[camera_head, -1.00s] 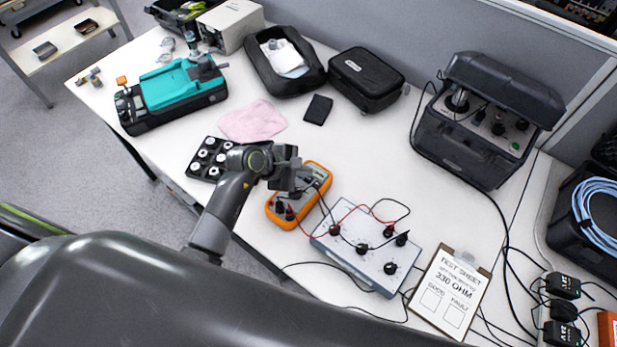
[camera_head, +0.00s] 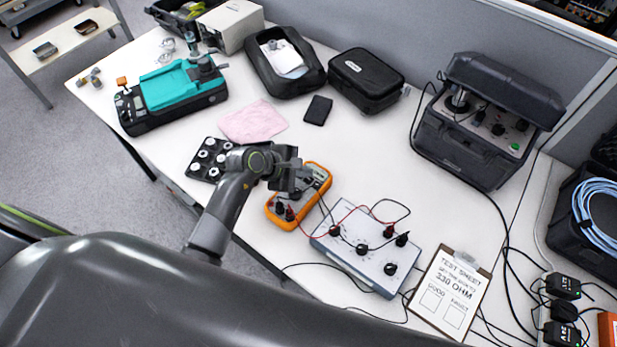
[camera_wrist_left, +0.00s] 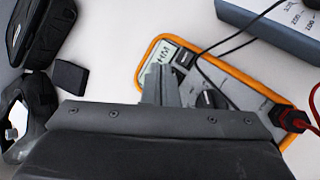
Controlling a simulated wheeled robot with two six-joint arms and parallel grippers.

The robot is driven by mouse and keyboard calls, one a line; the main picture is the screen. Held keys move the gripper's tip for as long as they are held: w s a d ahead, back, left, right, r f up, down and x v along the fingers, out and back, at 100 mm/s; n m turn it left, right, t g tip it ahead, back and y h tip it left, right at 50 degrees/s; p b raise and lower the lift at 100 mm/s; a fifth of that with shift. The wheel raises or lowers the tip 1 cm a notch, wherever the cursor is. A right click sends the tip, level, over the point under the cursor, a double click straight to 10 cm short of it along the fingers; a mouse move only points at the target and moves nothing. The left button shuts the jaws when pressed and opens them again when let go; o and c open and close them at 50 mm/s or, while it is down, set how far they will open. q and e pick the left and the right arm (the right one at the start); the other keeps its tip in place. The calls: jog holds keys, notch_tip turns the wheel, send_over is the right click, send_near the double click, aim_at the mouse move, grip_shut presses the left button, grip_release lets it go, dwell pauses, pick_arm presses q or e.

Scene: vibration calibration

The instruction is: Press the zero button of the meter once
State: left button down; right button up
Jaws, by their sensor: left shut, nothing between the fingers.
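The meter (camera_head: 319,173) is a handheld multimeter with an orange frame, lying on the table near its front edge. Red and black leads are plugged into its lower end. My left gripper (camera_head: 293,166) is over the upper part of the meter, shut and empty. In the left wrist view the meter (camera_wrist_left: 148,62) shows its display, dial and sockets. The shut fingertips (camera_wrist_left: 160,72) are beside the display and in front of part of the face. The zero button cannot be made out, and I cannot tell whether the fingers touch the meter. My right gripper is not in view.
A grey resistance box (camera_head: 350,262) with knobs and leads stands right of the meter, with a test sheet clipboard (camera_head: 437,318) beyond. A black tray of round parts (camera_head: 203,172) lies left of my gripper. A pink cloth (camera_head: 253,121) and a black case (camera_head: 366,79) lie behind.

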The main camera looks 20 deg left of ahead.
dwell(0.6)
pick_arm(q)
jog(key=shift+f+b, duration=0.45)
jog(key=shift+f+b, duration=0.4)
dwell(0.5)
jog(key=shift+r, duration=0.1)
jog(key=shift+r+p, duration=0.7)
jog(key=shift+r, duration=0.05)
notch_tip(320, 180, up, 5)
jog(key=p, duration=0.4)
dwell(0.5)
